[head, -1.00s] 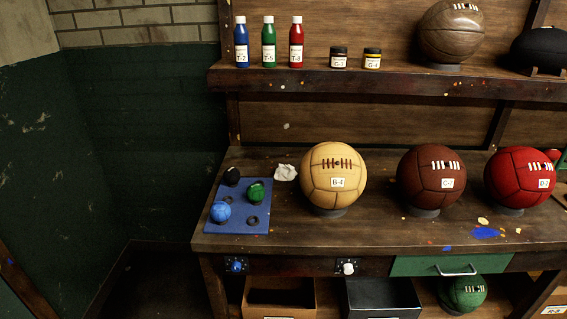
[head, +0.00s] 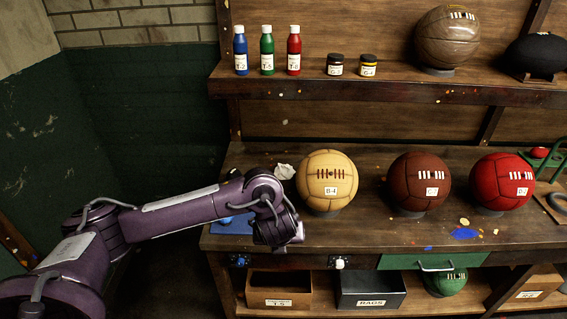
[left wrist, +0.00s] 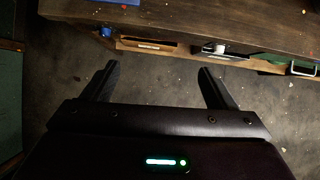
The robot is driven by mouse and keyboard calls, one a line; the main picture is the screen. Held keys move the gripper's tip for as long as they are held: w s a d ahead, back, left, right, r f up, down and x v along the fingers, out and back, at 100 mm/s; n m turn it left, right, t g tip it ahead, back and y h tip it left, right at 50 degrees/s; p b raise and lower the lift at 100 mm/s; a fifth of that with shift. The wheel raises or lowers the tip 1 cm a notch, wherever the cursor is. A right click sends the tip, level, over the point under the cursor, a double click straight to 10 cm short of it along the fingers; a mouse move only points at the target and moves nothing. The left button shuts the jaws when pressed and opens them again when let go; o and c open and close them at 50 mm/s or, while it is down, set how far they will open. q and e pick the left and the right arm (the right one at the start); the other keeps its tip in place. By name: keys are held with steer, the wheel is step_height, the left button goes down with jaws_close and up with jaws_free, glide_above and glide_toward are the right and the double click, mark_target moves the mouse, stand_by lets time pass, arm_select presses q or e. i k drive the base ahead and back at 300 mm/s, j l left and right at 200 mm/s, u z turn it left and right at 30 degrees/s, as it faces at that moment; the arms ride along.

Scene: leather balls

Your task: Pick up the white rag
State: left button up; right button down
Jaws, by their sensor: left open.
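The white rag (head: 284,171) lies crumpled on the workbench, just left of the tan ball (head: 327,180), in the head view. My left arm reaches in from the left, and its wrist end hangs at the bench's front edge, nearer than the rag. My left gripper (left wrist: 157,78) is open and empty in the left wrist view, pointing at the floor and the bench front. The rag does not show in that view. The left fingers are hidden in the head view. My right gripper is out of view.
A blue mat (head: 232,226) is mostly covered by my left arm. A brown ball (head: 418,181) and a red ball (head: 502,182) stand to the right. Bottles and jars stand on the shelf (head: 400,92) above. Open bins (head: 371,291) sit below the bench.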

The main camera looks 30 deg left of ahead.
mark_target(285, 171)
steer(key=i+j, duration=0.45)
steer(key=i, duration=0.2)
steer(key=i+j, duration=0.45)
steer(key=i, duration=0.2)
